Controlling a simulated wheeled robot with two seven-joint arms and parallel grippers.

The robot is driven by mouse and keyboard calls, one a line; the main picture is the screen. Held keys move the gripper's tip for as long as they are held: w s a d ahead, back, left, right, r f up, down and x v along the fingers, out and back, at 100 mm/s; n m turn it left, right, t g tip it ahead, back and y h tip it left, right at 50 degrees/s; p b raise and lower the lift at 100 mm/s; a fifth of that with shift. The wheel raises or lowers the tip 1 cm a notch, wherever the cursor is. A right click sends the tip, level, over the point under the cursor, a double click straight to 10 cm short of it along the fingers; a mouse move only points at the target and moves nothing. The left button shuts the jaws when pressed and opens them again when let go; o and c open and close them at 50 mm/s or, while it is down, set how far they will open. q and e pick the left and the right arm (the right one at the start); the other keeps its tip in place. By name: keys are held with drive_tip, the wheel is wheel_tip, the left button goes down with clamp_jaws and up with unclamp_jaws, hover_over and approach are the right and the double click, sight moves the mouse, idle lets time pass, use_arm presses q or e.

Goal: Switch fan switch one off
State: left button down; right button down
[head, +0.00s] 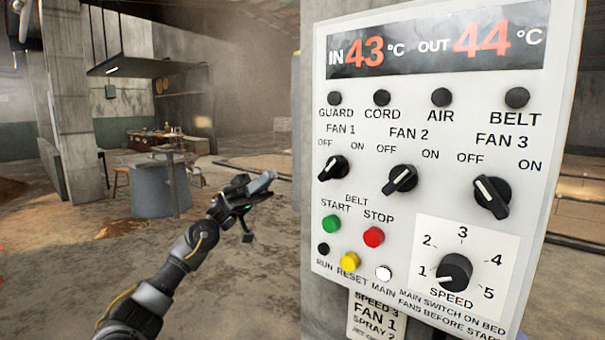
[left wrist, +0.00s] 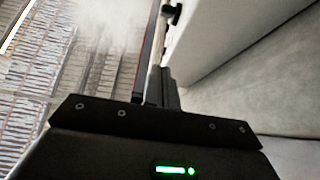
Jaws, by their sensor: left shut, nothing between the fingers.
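The fan 1 switch (head: 333,168) is a black rotary knob on the left of a white control panel (head: 400,225). Its handle slants from lower left to upper right, its upper end towards ON, like the fan 2 switch (head: 400,180). The fan 3 switch (head: 491,196) slants the other way, its upper end towards OFF. My left gripper (head: 268,180) is shut and empty, left of the panel and apart from the fan 1 switch. In the left wrist view its dark fingers (left wrist: 157,75) show beside a pale surface. My right gripper is out of view.
Below the switches are a green start button (head: 332,224), a red stop button (head: 373,237), a yellow reset button (head: 349,262) and a speed dial (head: 455,272). The panel hangs on a concrete pillar (head: 315,40). A round metal vat (head: 160,187) stands behind left. Air around the gripper is clear.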

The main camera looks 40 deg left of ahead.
sight(333, 168)
use_arm(q)
drive_tip(key=d+r+p, duration=0.3)
drive_tip(key=d+p, duration=0.4)
drive_tip(key=d, duration=0.4)
drive_tip(key=shift+w, duration=0.15)
drive_tip(key=shift+d+f+h+b, duration=0.3)
drive_tip(key=shift+f+h+b, duration=0.15)
drive_tip(key=shift+h, duration=0.25)
drive_tip(key=shift+a, duration=0.1)
